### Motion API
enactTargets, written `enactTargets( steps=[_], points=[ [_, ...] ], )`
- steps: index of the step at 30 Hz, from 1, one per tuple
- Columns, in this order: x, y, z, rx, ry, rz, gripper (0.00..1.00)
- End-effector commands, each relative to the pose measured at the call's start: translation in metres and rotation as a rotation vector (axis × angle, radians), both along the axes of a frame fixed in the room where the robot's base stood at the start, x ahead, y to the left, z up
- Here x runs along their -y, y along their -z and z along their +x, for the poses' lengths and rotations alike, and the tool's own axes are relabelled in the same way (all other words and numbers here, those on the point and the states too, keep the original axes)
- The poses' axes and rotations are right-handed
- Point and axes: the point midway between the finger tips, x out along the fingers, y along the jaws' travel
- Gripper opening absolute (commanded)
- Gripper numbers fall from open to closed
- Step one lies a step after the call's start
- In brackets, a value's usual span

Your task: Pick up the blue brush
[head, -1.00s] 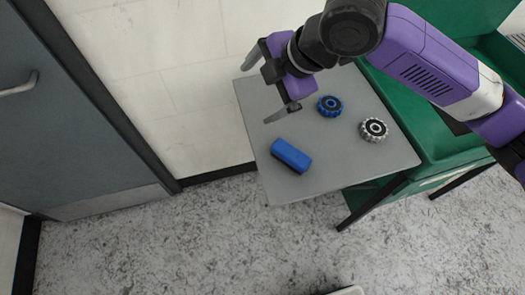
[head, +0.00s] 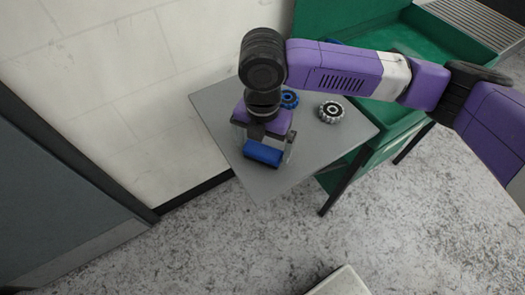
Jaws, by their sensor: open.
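The blue brush (head: 263,154) is a small blue block lying near the front left part of the grey table (head: 262,187). My gripper (head: 264,150) points down over it, with one finger at the left side of the brush and one at the right. The gripper is open around the brush. Its body hides the back of the brush, and I cannot tell whether the fingers touch it.
A blue and black wheel (head: 289,99) lies behind the gripper, partly hidden. A grey and black wheel (head: 331,111) lies to its right. A green container (head: 400,112) stands beside the table on the right. A white wall (head: 110,85) is close on the left.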

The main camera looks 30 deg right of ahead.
Motion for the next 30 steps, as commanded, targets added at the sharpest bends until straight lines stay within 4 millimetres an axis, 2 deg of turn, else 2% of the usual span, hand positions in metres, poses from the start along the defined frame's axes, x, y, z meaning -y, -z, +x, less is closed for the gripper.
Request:
enactTargets(
  steps=[6,13,14,21,30],
  points=[
    [0.001,0.021,0.000,0.001,0.002,-0.001,1.00],
    [0.000,0.023,0.000,0.001,0.001,0.000,1.00],
    [0.000,0.023,0.000,0.001,0.001,0.000,0.96],
    [0.000,0.023,0.000,0.001,0.001,0.000,0.50],
    [0.000,0.021,0.001,0.001,0.001,0.000,0.50]
  ],
)
